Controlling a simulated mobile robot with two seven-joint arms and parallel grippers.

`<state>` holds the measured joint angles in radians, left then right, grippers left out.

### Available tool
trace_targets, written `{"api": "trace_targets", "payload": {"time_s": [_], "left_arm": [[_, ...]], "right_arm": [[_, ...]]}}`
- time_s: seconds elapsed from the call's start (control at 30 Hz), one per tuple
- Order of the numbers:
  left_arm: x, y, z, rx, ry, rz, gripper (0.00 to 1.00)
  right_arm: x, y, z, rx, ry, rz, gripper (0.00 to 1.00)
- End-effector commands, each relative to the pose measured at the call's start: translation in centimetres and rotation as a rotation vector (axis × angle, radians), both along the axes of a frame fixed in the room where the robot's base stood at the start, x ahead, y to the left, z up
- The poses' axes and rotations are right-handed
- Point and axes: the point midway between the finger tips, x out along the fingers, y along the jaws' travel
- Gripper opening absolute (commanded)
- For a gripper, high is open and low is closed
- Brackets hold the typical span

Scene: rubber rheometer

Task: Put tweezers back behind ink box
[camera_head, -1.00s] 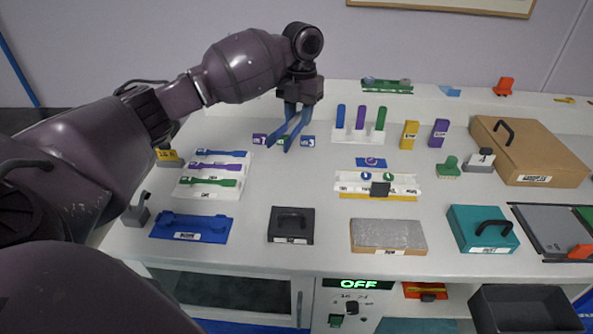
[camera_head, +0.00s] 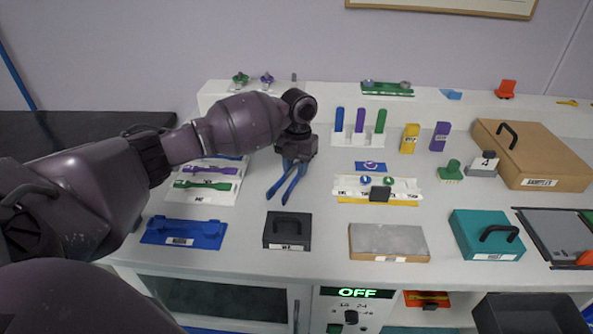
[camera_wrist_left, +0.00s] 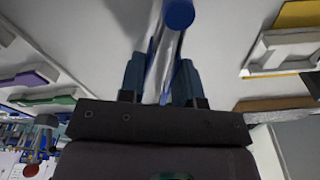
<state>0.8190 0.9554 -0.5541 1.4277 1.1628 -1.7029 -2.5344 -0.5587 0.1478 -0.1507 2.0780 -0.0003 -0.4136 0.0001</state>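My left gripper (camera_head: 278,200) is above the bench, behind the dark handled box (camera_head: 287,230). Its two blue fingers point down and stand apart, with pale bench visible between them in the head view. In the left wrist view, a pale shaft with a round blue end (camera_wrist_left: 180,14) shows between the fingers (camera_wrist_left: 158,75); I cannot tell whether it is the tweezers or whether it is touched. No tweezers can be clearly made out. I cannot read which box is the ink box. My right gripper is not in view.
Left are a white tray (camera_head: 205,198) with coloured strips and a blue tray (camera_head: 182,232). Right of the gripper stand a rack of blue, purple and green rods (camera_head: 360,124), a white holder (camera_head: 348,186), a grey slab (camera_head: 388,241) and a teal box (camera_head: 485,235).

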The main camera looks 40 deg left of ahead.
Motion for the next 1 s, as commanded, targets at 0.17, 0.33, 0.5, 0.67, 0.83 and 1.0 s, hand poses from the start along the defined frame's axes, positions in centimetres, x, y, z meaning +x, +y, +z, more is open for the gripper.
{"api": "trace_targets", "payload": {"time_s": [0.17,0.33,0.5,0.67,0.83,1.0], "left_arm": [[-0.01,0.04,-1.29,0.0,0.0,0.0,0.29],[0.01,0.04,-1.15,0.0,-0.001,0.0,0.29],[0.0,0.04,-1.56,0.0,0.0,0.0,0.29],[0.0,0.03,-1.48,0.0,-0.001,0.0,0.56],[0.0,0.03,-1.47,0.0,0.0,0.0,0.57],[0.01,0.03,-1.14,0.0,-0.002,0.0,0.57]], "right_arm": [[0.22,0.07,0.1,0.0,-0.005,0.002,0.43],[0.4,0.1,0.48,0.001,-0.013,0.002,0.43],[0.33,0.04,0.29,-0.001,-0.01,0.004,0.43],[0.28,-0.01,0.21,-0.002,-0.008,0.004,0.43],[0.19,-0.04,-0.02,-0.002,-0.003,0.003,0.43],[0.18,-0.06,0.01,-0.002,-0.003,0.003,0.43]]}}
